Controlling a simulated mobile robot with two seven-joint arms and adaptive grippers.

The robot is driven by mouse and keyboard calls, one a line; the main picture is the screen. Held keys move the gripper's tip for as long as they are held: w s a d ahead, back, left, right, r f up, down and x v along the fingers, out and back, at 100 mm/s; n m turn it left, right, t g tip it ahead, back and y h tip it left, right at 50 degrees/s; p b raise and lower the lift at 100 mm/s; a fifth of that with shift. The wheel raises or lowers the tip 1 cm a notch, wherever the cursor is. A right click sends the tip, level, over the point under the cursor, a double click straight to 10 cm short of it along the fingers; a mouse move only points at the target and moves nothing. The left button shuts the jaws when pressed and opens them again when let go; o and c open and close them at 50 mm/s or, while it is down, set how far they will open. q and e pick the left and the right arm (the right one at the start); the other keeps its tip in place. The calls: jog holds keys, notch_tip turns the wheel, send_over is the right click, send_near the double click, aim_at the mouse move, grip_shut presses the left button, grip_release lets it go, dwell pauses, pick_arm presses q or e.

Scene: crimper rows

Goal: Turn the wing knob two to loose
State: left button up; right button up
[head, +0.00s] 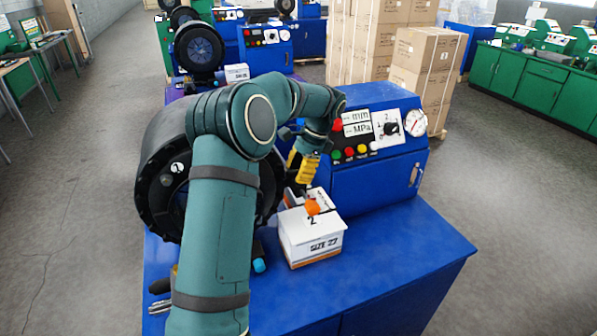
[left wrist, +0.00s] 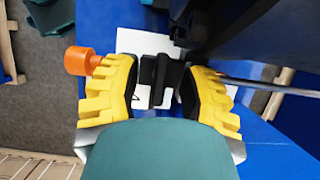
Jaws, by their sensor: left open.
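A white box (head: 312,240) marked "2" and "SIZE 27" stands on the blue bench. An orange knob (head: 312,207) shows at its top; it also shows in the left wrist view (left wrist: 80,61), left of the fingers. My left gripper (head: 302,175) has yellow fingers and reaches down over the back of the box. In the left wrist view my left gripper (left wrist: 163,90) is open, with a black wing-shaped knob (left wrist: 154,80) between its fingers and gaps beside it. This knob is mostly hidden in the head view. Its loose or tight setting cannot be read. My right gripper is out of view.
The blue crimper's panel (head: 375,135) with buttons, dial and gauge (head: 415,122) rises behind the box. Its round black head (head: 163,190) is partly behind my left arm. The blue bench top (head: 400,245) is clear at right. Cardboard boxes (head: 425,60) stand behind.

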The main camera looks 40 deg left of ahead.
pick_arm(q)
jog(key=shift+c, duration=0.4)
grip_shut()
jog(key=shift+r+n+h+p, duration=0.1)
jog(key=shift+n+h+p, duration=0.2)
jog(key=shift+n+p, duration=0.35)
jog(key=shift+n+h+p, duration=0.3)
jog(key=shift+n+p, duration=0.2)
jog(key=shift+n, duration=0.15)
jog(key=n+h, duration=0.1)
jog(key=n, duration=0.1)
jog(key=shift+n+g, duration=0.3)
jog(key=shift+n+h, duration=0.7)
jog(key=shift+n, duration=1.1)
